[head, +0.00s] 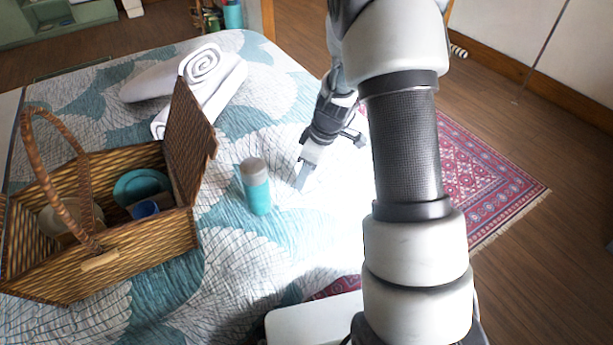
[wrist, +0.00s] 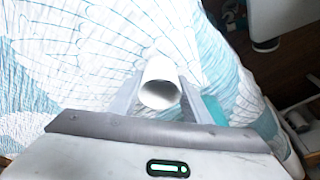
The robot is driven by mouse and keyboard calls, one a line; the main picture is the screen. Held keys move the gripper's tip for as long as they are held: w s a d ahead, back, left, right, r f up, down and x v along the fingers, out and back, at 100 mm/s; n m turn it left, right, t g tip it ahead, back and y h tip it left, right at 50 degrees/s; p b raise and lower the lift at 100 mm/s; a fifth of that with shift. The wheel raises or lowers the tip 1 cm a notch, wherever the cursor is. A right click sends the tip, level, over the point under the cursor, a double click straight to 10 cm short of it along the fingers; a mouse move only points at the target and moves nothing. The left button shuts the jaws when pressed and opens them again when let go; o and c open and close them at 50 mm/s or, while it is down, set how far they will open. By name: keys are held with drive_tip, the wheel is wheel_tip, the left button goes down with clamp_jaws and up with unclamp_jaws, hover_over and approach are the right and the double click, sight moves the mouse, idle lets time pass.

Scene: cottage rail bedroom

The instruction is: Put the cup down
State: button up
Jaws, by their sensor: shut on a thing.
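A plain white cup (wrist: 160,78) is between the two fingers of my gripper (head: 301,178) in the wrist view, with its round opening toward the camera. My gripper is shut on it. In the head view my gripper is low over the bed (head: 225,282), to the right of the turquoise bottle. The cup cannot be made out there against the bright quilt. Whether the cup touches the quilt cannot be told.
An open wicker basket (head: 115,275) holding dishes is farther left. Rolled white towels (head: 215,85) lie behind. A red rug (head: 480,180) lies on the floor at right.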

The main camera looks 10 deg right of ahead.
drive_tip(key=shift+f, duration=0.4)
drive_tip(key=shift+f, duration=0.2)
drive_tip(key=o, duration=1.1)
drive_tip(key=shift+r, duration=0.1)
